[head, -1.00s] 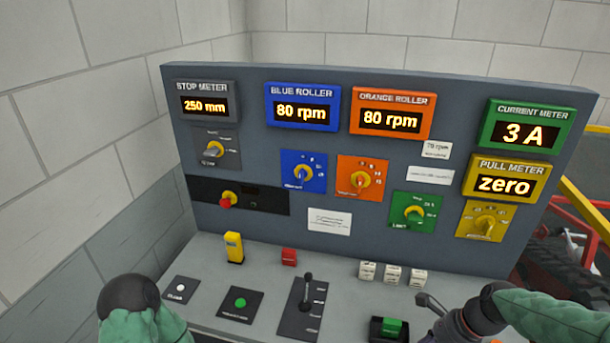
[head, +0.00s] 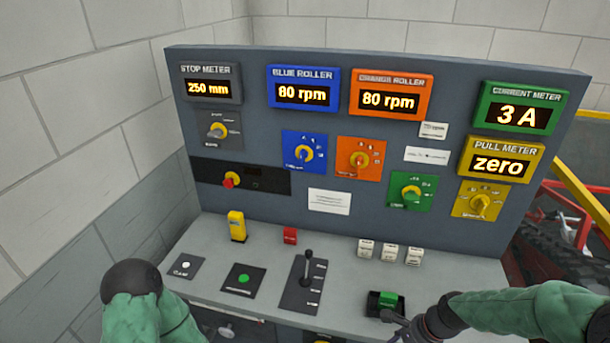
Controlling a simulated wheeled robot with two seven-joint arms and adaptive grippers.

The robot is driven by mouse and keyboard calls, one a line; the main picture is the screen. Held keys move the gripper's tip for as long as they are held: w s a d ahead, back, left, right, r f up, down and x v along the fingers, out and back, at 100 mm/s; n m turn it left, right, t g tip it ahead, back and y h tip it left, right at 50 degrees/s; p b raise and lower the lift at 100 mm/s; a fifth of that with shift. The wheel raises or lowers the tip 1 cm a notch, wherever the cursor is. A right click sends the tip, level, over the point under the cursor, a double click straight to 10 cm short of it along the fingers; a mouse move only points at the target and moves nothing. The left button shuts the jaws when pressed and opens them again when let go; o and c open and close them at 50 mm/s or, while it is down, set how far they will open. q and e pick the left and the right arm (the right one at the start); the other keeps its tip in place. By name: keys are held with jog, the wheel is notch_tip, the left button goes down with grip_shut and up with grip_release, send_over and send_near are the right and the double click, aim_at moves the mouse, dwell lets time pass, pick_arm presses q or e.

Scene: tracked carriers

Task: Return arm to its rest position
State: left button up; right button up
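My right arm (head: 535,308) comes in from the right in a green sleeve. It reaches over the right front of the console desk. Its dark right gripper (head: 396,324) is low in front of the green rocker switch (head: 388,299), close to it in the picture. I cannot tell whether it touches the switch or whether its fingers are apart; I see nothing held. My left arm (head: 145,312) shows at the lower left as a green sleeve with a dark round joint. Its gripper is out of view.
The grey console panel (head: 330,230) carries meters and knobs. On the desk stand a lever (head: 307,275), a yellow block (head: 237,226), a red block (head: 290,236) and small white blocks (head: 389,252). A yellow rail (head: 580,190) is at the right.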

jog(key=s+a+f+n, duration=0.5)
jog(key=a+f+n, duration=0.1)
jog(key=f, duration=0.4)
jog(key=s+a+f+n, duration=0.5)
jog(key=a+f+n, duration=0.2)
jog(key=f, duration=0.3)
jog(key=shift+s+a+n+g, duration=0.25)
jog(key=shift+n+g, duration=0.05)
